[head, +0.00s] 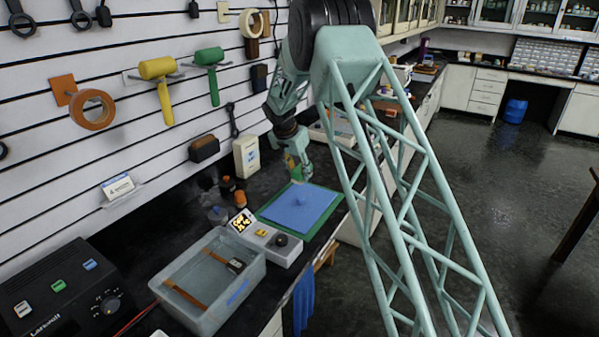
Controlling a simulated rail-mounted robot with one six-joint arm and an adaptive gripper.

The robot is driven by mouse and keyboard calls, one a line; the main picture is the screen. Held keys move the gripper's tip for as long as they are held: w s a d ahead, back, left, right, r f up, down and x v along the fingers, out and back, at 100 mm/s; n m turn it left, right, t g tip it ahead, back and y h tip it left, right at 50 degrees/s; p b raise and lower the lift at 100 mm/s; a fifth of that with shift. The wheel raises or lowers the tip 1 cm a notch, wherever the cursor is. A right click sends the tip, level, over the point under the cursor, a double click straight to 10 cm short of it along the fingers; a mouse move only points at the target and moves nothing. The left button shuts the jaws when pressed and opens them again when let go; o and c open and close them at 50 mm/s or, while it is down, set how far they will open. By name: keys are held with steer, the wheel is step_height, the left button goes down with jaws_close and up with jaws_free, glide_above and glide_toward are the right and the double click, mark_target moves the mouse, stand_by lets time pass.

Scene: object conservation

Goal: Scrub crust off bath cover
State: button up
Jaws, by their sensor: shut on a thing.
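My gripper (298,174) points down above the far part of a flat blue panel (285,214) lying on a green mat (327,222). Whether this object touches the panel, I cannot tell. A faint darker patch shows near the panel's middle. The panel may be the bath cover; no crust can be made out clearly. A grey open bath (256,277) stands nearer, with brown strips, a dark-faced piece and a blue strip in or on it.
A white device (286,252) with a dark knob stands between bath and mat. A black control box (62,292) is at the near left. Small bottles (240,199) and a white container (246,156) stand by the wall. Tools hang on the slatted wall. A blue cloth (304,298) hangs at the counter's front.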

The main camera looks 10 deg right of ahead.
mark_target(307, 195)
step_height(307, 195, down, 7)
steer(key=shift+r+b, duration=0.2)
steer(key=shift+b, duration=0.25)
steer(key=shift+s+d+f+p, duration=0.2)
steer(key=shift+s+d+p, duration=0.5)
steer(key=shift+s+d, duration=0.8)
steer(key=shift+w+r+p, duration=0.1)
steer(key=shift+w+p, duration=0.05)
steer(key=shift+p, duration=0.3)
steer(key=shift+w+a+f+b, duration=0.3)
steer(key=shift+w+a+f, duration=0.05)
steer(key=shift+w+a, duration=0.05)
steer(key=shift+w+a+r+b, duration=0.25)
steer(key=shift+w+a+b, duration=0.1)
steer(key=shift+w+a, duration=0.75)
steer(key=r, duration=0.3)
steer(key=shift+s+r, duration=0.25)
steer(key=shift+r, duration=0.05)
steer(key=shift+w+r+p, duration=0.2)
steer(key=shift+r+p, duration=0.1)
steer(key=shift+r, duration=0.25)
steer(key=shift+s+r, duration=0.1)
steer(key=shift+r, duration=1.6)
